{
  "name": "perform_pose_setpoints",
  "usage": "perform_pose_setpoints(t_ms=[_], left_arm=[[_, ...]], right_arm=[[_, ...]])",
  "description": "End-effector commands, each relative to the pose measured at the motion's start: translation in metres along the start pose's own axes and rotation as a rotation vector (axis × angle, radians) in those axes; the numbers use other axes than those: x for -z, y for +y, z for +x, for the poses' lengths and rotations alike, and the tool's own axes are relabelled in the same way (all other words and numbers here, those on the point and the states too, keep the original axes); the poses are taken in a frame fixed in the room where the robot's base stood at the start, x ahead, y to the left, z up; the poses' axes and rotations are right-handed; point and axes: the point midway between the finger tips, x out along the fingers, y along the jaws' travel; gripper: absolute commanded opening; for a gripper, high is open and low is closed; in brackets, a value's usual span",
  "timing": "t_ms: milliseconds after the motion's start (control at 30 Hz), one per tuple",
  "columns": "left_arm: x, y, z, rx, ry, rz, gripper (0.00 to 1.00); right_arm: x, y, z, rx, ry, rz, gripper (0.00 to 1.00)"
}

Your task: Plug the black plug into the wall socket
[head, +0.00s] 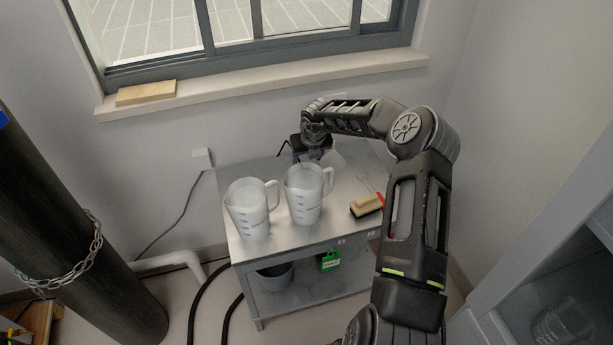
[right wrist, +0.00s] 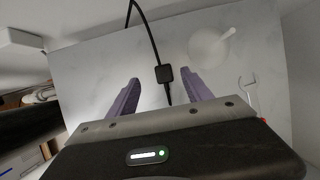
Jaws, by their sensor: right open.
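The black plug (right wrist: 164,74) shows in the right wrist view, with its black cable running up and away from it. My right gripper (right wrist: 160,77) is open, with its two purple fingers on either side of the plug and gaps visible between. In the head view my right gripper (head: 313,150) is over the back of the metal table and hides the plug; only a bit of black cable (head: 283,147) shows beside it. A white box with a cord (head: 202,158), which looks like a wall socket, is on the wall left of the table. My left gripper is in neither view.
Two white measuring jugs (head: 248,209) (head: 304,194) stand at the table's front left. A brush (head: 366,205) lies to their right. A white funnel-like vessel (right wrist: 210,48) is near the right finger. The window sill (head: 260,80) is above the table (head: 290,232).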

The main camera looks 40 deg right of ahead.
Motion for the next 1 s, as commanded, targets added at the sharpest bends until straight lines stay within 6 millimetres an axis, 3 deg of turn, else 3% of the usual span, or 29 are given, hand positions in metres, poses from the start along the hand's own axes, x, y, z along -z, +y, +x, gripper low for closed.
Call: perform_pose_setpoints(t_ms=[167,400,767,1000], left_arm=[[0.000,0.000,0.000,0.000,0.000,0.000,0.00],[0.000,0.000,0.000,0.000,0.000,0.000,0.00],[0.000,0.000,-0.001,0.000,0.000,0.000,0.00],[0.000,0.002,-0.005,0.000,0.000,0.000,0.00]], right_arm=[[0.000,0.000,0.004,-0.001,0.001,0.000,0.58],[0.000,-0.001,0.025,0.000,0.001,0.000,0.58],[0.001,-0.001,0.029,0.000,0.001,0.000,0.58],[0.002,-0.003,0.057,-0.002,0.001,0.000,0.58]])
